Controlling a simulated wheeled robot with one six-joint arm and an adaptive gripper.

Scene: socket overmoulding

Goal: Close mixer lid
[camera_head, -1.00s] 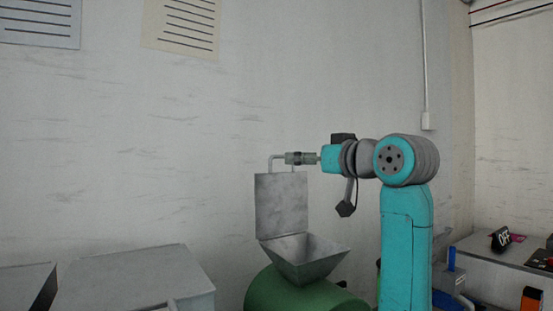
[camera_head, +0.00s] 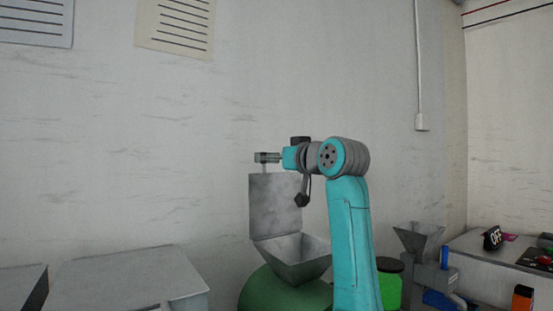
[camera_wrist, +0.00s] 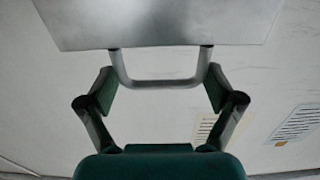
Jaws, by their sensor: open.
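The mixer has a green body (camera_head: 262,291) with a grey hopper (camera_head: 292,262) on top. Its square grey lid (camera_head: 275,205) stands open, upright behind the hopper. My gripper (camera_head: 258,157) is at the lid's top edge in the head view and partly hides the handle there. In the wrist view the lid (camera_wrist: 160,25) fills the top, and its U-shaped metal handle (camera_wrist: 160,83) reaches between the open fingers of my gripper (camera_wrist: 160,90). The handle's sides look close to the fingertips; I cannot tell whether they touch.
A grey box (camera_head: 125,280) stands left of the mixer. To the right are a green container with a dark lid (camera_head: 389,280), a small grey funnel (camera_head: 420,238) and a bench (camera_head: 480,262) with small items. The wall is close behind the lid.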

